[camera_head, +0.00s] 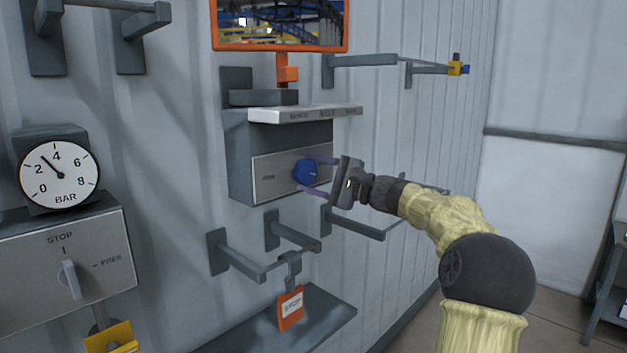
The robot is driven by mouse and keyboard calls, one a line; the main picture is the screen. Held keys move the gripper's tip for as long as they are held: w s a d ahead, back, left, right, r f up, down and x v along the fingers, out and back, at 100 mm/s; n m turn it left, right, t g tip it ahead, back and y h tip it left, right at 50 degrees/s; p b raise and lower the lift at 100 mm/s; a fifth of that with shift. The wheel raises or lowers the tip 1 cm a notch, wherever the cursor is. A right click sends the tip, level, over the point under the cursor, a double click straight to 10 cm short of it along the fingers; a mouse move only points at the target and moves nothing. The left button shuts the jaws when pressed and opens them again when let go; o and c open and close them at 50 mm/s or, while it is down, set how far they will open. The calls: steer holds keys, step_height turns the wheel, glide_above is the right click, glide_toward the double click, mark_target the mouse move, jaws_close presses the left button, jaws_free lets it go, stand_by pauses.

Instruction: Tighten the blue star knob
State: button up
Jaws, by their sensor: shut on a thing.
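The blue star knob (306,172) sits on the light front plate (268,179) of a grey wall-mounted box. My gripper (318,175) reaches in from the right. Its two purple fingers lie above and below the knob, and it is shut on the knob. The knob's points are too small to make out, and its far side is hidden against the plate.
A labelled ledge (305,113) juts out just above the knob. Grey brackets (240,255) stick out below, one carrying an orange tag (291,308). A pressure gauge (60,174) and a STOP switch (69,279) are at the left. An orange-framed screen (280,25) is above.

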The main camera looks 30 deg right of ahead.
steer(key=shift+d+f, duration=0.1)
stand_by(0.3)
steer(key=o, duration=1)
steer(key=b+v, duration=0.4)
steer(key=v, duration=1.3)
steer(key=shift+s+b, duration=0.2)
steer(key=shift+b, duration=0.1)
steer(key=shift+d, duration=0.1)
